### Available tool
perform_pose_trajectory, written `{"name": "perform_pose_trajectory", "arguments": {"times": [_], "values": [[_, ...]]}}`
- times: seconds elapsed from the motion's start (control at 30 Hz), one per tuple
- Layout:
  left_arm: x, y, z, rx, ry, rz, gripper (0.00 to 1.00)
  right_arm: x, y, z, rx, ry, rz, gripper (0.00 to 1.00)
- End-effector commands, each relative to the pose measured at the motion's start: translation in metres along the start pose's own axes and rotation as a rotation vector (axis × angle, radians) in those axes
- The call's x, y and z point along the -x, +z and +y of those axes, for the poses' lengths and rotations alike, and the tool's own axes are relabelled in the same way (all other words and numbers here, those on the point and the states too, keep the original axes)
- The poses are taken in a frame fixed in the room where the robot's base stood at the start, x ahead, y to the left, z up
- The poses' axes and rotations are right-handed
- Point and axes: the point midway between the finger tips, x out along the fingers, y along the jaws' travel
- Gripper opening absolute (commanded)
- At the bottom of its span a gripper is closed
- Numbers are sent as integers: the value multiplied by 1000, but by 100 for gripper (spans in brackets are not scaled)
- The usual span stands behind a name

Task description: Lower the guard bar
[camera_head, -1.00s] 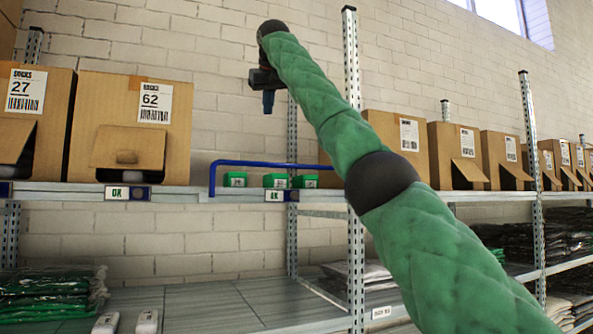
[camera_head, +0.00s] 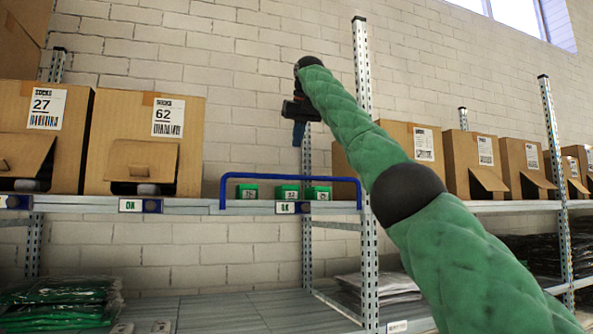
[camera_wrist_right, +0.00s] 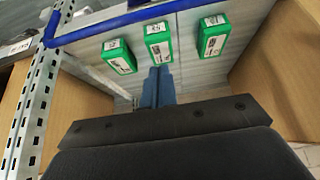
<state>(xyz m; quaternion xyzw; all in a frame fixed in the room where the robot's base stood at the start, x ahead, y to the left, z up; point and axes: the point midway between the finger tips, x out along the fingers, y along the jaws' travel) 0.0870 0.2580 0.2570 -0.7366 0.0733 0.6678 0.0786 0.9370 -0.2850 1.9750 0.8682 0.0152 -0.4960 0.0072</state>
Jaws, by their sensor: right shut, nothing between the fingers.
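The blue guard bar (camera_head: 255,176) stands raised above the shelf edge, level across the front of three green boxes, with a leg bent down at each end. It also shows at the top of the right wrist view (camera_wrist_right: 100,31). My right gripper (camera_head: 298,138) points down above the bar and the boxes, apart from them in the head view. Its blue fingers (camera_wrist_right: 157,82) are shut with nothing between them. In the right wrist view they point toward the middle green box (camera_wrist_right: 158,43); I cannot tell the distance. My left gripper is not in view.
Brown cardboard boxes (camera_head: 100,140) stand on the shelf (camera_head: 180,207) at the left, and more stand at the right (camera_head: 425,140). A metal upright (camera_head: 363,90) rises near my right arm. Folded green packs (camera_head: 60,300) lie on the lower shelf.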

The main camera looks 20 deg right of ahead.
Motion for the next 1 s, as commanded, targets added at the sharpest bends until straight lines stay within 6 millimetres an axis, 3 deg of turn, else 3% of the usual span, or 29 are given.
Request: {"name": "perform_pose_trajectory", "arguments": {"times": [0.27, 0.73, 1.0], "values": [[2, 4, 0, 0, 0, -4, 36, -24, 0, 1, 1, 2, -1, 0], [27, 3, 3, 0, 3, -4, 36, -101, -1, 1, 2, 1, -2, 0], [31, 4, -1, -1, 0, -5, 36, -91, 21, 1, 1, 2, 1, 0]]}}
